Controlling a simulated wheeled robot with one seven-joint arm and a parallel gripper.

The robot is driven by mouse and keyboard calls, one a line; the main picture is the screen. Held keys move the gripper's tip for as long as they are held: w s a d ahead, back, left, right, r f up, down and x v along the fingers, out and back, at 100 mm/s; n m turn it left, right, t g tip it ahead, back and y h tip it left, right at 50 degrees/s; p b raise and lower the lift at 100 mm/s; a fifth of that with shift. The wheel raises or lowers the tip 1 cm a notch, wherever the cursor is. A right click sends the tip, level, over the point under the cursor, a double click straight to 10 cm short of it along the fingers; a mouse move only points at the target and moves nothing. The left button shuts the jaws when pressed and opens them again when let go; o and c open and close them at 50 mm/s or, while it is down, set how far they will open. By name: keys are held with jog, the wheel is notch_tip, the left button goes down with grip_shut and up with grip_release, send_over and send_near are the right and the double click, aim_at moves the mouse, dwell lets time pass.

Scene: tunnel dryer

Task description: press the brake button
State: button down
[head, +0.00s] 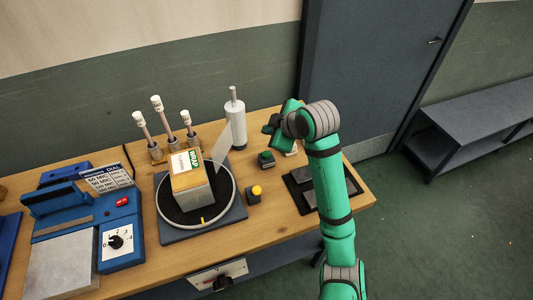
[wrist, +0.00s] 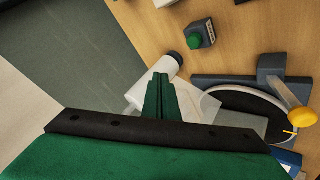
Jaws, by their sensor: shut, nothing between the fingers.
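Two small grey button boxes stand on the wooden table. One has a green button (head: 266,157) and the other a yellow button (head: 257,190) beside the turntable base. I cannot read a label on either, so I cannot tell which is the brake button. The green button also shows in the wrist view (wrist: 195,41), top centre. A yellow-topped grey piece (wrist: 302,119) shows at its right edge. My gripper (head: 268,127) is above the table's back part, near the green-button box and apart from it. In the wrist view its fingers (wrist: 161,80) are together and empty.
The turntable (head: 233,203) carries a labelled box (head: 190,182) and a pale upright sheet (head: 221,146). A white cylinder (head: 236,124) stands close to my gripper. Several capped rods stand behind. A blue device (head: 121,232) is at left. Dark plates lie right, under my arm.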

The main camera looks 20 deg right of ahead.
aim_at(269, 156)
jog(key=shift+f, duration=4)
jog(key=shift+f, duration=0.1)
jog(key=shift+f, duration=0.3)
jog(key=shift+f, duration=0.55)
jog(key=shift+r, duration=1)
jog(key=shift+r, duration=2.5)
